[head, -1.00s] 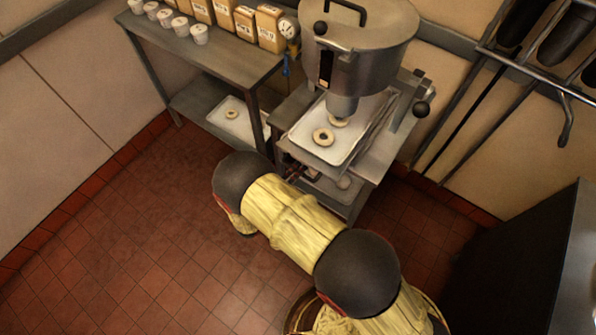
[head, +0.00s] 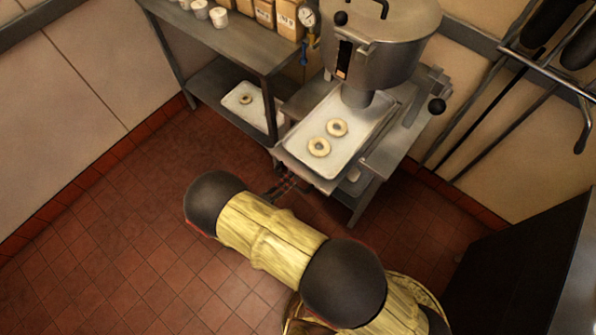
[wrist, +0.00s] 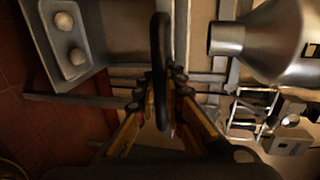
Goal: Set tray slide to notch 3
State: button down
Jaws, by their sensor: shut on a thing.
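The tray slide (head: 350,165) is a pale metal tray carrying two ring doughnuts (head: 319,147) under the steel hopper's spout (head: 357,98). The doughnuts lie in front of the spout, toward my arm. My gripper (wrist: 163,78) is shut on a dark upright loop handle (wrist: 161,35) in the wrist view. In the head view my gripper (head: 282,186) is small and dark, close to the tray's front edge and partly hidden by my arm. How the handle joins the tray is not clear. I cannot read any notch marks.
A steel table (head: 232,45) at the left holds cups and labelled packs, with another tray (head: 258,117) on its lower shelf. Wall racks are at the right. Red tiled floor is open at the left.

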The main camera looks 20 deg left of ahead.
jog(key=shift+s, duration=0.15)
jog(key=c, duration=1.9)
grip_release()
jog(key=shift+a, duration=0.1)
jog(key=v, duration=0.7)
jog(key=shift+s+a, duration=0.1)
jog(key=shift+s, duration=0.1)
